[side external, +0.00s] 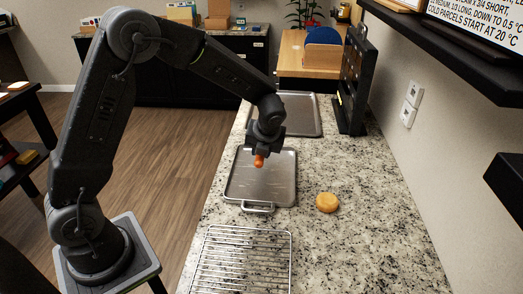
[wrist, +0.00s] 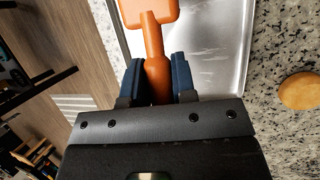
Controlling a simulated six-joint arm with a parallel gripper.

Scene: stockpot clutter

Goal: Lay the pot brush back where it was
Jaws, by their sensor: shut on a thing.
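The pot brush is orange. In the wrist view its handle (wrist: 157,70) lies between my gripper's two blue fingers (wrist: 158,80), and its wide head (wrist: 150,10) points away from me, cut off by the top edge. In the side view my gripper (side external: 261,150) points down with a small part of the orange brush (side external: 259,161) showing below it. The brush appears over the near metal tray (side external: 240,190); its exact height above the tray is hard to tell. My gripper is shut on the handle.
A round tan thing (side external: 327,202) sits on the granite counter right of the tray. A wire rack (side external: 240,262) lies nearer the camera. Another metal tray (side external: 305,112) lies behind, with a black upright stand (side external: 353,90) beside it. Speckled counter at the right front is clear.

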